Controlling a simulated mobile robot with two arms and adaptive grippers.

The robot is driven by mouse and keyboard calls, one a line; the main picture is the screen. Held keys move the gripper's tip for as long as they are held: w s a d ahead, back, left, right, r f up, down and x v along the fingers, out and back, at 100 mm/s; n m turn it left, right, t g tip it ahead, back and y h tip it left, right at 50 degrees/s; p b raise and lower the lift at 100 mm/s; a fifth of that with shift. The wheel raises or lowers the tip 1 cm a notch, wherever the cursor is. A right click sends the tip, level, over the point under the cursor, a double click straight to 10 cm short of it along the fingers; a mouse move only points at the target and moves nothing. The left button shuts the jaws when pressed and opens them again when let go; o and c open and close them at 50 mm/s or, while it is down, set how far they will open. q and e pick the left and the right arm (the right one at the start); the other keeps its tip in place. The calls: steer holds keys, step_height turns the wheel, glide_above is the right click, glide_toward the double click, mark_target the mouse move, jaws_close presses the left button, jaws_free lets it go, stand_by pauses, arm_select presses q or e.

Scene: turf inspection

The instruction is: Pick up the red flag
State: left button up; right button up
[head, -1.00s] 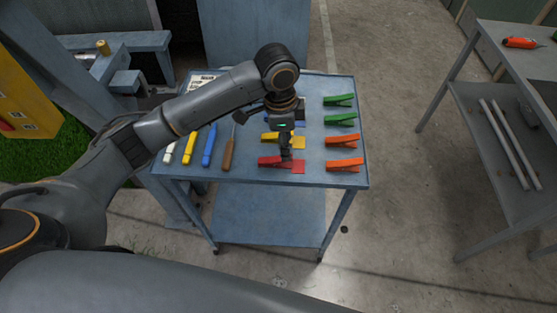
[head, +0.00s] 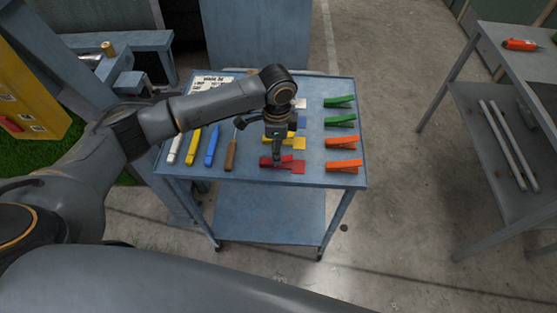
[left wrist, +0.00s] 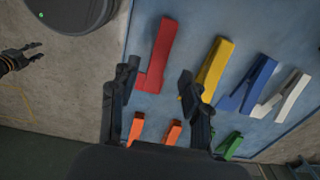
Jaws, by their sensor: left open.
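The red flag (head: 297,168) lies on the blue cart top near its front edge, partly hidden by my left gripper (head: 278,161) in the head view. In the left wrist view the red flag (left wrist: 160,50) lies beyond and between the fingertips, closer to the left finger. My left gripper (left wrist: 157,95) is open and empty above the cart. I cannot tell its exact height. My right gripper (left wrist: 38,52) shows small at the left edge of the left wrist view, with its fingers apart and empty.
A yellow flag (head: 295,143) lies just behind the red one. Orange flags (head: 344,166) and green flags (head: 340,120) lie to its right. Marker pens and a brown-handled tool (head: 230,155) lie to its left. A grey bench (head: 500,50) stands at the right.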

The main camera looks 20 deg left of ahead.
mark_target(282, 162)
arm_select(q)
steer(key=shift+d+f+p, duration=0.15)
steer(key=shift+f+p, duration=0.45)
steer(key=shift+f, duration=1.5)
jaws_close()
steer(key=shift+r, duration=0.1)
